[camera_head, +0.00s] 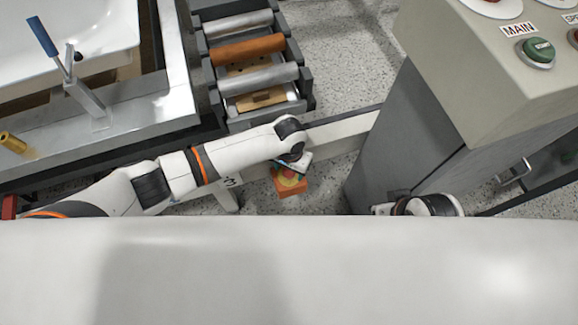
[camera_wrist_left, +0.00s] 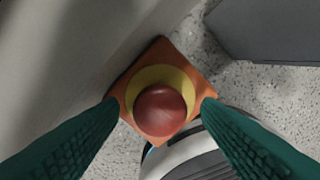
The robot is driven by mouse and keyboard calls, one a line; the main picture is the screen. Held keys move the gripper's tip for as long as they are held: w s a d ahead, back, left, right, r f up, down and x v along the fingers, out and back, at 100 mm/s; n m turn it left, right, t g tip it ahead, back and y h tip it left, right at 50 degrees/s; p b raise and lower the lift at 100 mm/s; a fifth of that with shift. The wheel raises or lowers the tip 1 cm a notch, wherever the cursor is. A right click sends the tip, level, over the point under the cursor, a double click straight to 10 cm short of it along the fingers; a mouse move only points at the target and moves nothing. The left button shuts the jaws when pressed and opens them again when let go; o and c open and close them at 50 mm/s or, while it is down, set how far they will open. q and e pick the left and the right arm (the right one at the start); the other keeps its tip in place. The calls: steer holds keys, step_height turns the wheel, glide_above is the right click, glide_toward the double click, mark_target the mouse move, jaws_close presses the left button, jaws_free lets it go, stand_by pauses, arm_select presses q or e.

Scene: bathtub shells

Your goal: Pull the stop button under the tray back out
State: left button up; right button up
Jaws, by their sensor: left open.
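The stop button (camera_wrist_left: 160,108) is a red mushroom head on a yellow ring, set on an orange box (camera_wrist_left: 160,50). In the head view the orange box (camera_head: 293,189) is low beside the grey rail, with the button partly hidden by my left wrist. My left gripper (camera_wrist_left: 160,103) is open, with one green ribbed finger on each side of the button in the left wrist view. I cannot tell whether the fingers touch it. In the head view the gripper (camera_head: 291,168) is small and mostly hidden by the wrist.
A broad white surface (camera_head: 290,275) fills the bottom of the head view and hides what lies beneath. A grey cabinet with a MAIN panel (camera_head: 490,80) stands right. A roller conveyor (camera_head: 250,50) and a white tub (camera_head: 65,35) are at the back. Speckled floor (camera_head: 345,45) shows between.

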arm_select(q)
steer(key=shift+p, duration=0.45)
arm_select(e)
steer(key=shift+r, duration=0.45)
arm_select(q)
steer(key=shift+c, duration=0.6)
steer(key=c, duration=0.9)
arm_select(e)
steer(key=shift+w, duration=0.15)
arm_select(q)
steer(key=shift+r, duration=0.1)
arm_select(e)
steer(key=shift+f, duration=0.15)
arm_select(q)
steer(key=shift+r+p, duration=0.3)
steer(key=shift+p, duration=0.15)
steer(key=o, duration=1)
steer(key=shift+f, duration=0.1)
arm_select(e)
steer(key=shift+x, duration=0.8)
